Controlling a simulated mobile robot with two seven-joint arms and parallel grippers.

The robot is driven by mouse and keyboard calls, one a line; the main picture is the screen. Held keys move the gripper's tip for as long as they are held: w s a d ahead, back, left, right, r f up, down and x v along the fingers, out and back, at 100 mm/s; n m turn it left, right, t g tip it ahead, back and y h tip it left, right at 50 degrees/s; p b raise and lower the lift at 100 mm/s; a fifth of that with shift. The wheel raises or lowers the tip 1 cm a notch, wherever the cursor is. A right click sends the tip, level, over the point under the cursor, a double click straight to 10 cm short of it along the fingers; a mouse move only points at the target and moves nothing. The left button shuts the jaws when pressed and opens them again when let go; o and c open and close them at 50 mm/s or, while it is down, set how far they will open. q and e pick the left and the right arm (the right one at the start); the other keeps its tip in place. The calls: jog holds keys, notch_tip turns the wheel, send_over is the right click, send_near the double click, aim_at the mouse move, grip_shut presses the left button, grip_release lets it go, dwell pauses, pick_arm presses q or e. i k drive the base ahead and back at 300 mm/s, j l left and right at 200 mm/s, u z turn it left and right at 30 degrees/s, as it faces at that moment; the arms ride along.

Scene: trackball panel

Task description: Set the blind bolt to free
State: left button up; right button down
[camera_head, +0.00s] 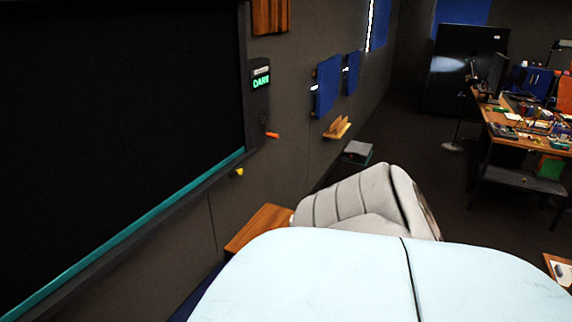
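A large black blind (120,110) fills the left of the view, with a teal strip (130,236) along its lower edge. On the wall beside its right edge is a small panel (261,80) with green lettering that seems to read "DARK". Below the panel a small orange piece (272,135) sticks out. A small yellow knob (239,172) sits just under the right end of the dark sill. I cannot tell which of these small parts is the blind bolt, or its setting. Neither of my grippers is in view.
A grey padded chair (345,205) and a wooden surface (259,226) stand near the wall. A smooth pale surface fills the bottom. A cluttered desk (497,128) stands at the right. Dark floor between chair and desk looks clear.

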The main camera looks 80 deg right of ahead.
aim_at(238, 169)
jog(key=z, duration=2.15)
jog(key=u, duration=0.6)
jog(key=i+l+u, duration=0.15)
jog(key=l+u, duration=0.45)
jog(key=i+l+u, duration=0.1)
jog(key=l+u, duration=0.45)
jog(key=l, duration=0.9)
